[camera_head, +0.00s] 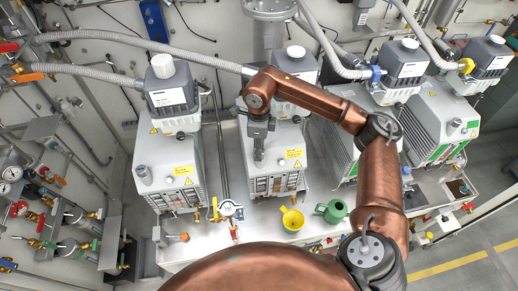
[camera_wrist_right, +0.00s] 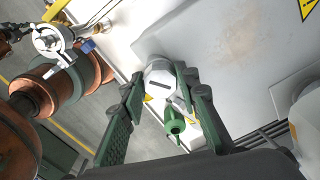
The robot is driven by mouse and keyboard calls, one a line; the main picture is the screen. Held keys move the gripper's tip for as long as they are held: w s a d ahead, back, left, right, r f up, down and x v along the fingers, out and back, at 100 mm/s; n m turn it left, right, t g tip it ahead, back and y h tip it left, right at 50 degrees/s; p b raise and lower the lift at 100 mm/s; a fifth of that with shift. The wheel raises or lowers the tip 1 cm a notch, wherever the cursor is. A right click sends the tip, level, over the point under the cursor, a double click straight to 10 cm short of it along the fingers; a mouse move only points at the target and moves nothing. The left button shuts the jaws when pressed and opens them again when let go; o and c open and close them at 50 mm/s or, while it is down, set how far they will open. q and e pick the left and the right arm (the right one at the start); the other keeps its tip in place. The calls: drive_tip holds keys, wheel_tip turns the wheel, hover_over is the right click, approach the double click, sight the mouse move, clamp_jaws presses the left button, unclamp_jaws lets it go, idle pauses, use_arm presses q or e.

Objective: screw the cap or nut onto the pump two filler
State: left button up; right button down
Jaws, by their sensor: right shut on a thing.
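Pump two (camera_head: 293,135) is the second grey pump from the left on the bench, with a yellow label on its front. My right gripper (camera_head: 259,158) points down over its top, and its fingertips hide the filler in the head view. The cap sits between the fingertips, close to a light pump surface. I cannot tell whether its thread is engaged. My left gripper is not in view.
Another pump (camera_head: 169,170) stands to the left, and more pumps (camera_head: 432,120) stand to the right. Grey hoses run above.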

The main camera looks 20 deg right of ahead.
drive_tip(key=m, duration=0.7)
drive_tip(key=shift+p, duration=0.4)
drive_tip(key=m+p, duration=0.1)
drive_tip(key=m, duration=0.6)
drive_tip(key=m+p, duration=0.1)
drive_tip(key=m, duration=0.5)
drive_tip(key=shift+m, duration=0.4)
drive_tip(key=m+p, duration=0.1)
drive_tip(key=m, duration=0.5)
drive_tip(key=shift+m, duration=0.4)
drive_tip(key=c, duration=1.6)
unclamp_jaws()
drive_tip(key=shift+a, duration=0.15)
drive_tip(key=shift+o, duration=1)
